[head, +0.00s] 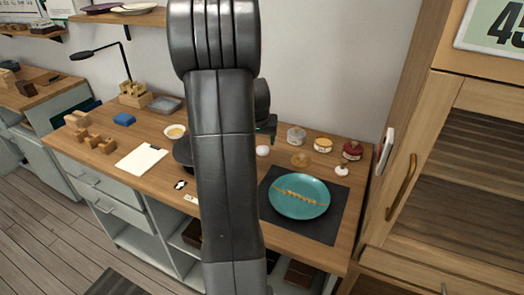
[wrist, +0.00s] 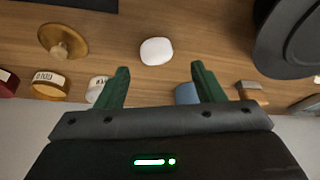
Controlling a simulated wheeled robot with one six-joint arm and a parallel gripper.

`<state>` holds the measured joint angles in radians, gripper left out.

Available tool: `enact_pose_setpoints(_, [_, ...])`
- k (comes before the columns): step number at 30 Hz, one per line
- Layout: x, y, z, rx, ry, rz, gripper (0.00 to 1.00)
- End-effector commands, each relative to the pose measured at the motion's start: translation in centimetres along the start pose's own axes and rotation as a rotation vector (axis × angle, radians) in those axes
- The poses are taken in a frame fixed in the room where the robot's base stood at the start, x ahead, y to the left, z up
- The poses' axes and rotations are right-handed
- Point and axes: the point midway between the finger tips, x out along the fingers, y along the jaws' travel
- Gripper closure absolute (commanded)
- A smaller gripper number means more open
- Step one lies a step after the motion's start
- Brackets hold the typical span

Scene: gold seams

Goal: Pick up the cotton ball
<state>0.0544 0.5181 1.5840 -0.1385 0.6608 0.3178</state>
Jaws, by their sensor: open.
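The cotton ball (wrist: 156,51) is a small white rounded lump on the wooden bench top. In the wrist view it lies just beyond and between my fingertips, apart from both. It also shows in the head view as a small white ball (head: 263,151), just right of my arm. My gripper (wrist: 159,68) is open and empty, with its two green fingers spread. In the head view my arm hides much of the gripper; a dark part with a green light (head: 267,125) shows above the cotton ball.
A teal plate (head: 299,196) with a gold seam lies on a dark mat (head: 328,228). Several labelled jars, including a red one (head: 352,150), stand along the back right. A dark round object (wrist: 288,42) is right of the cotton ball in the wrist view. A white clipboard (head: 141,160) lies left.

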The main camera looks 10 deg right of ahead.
Motion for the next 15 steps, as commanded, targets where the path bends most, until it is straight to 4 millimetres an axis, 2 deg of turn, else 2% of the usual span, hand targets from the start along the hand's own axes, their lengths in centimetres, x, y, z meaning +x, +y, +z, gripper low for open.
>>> enact_pose_setpoints(5, [1.0, 0.1, 0.0, 0.000, -0.002, 0.001, 0.38])
enact_pose_setpoints(15, [5.1, 0.6, -0.1, -0.001, -0.001, 0.000, 0.38])
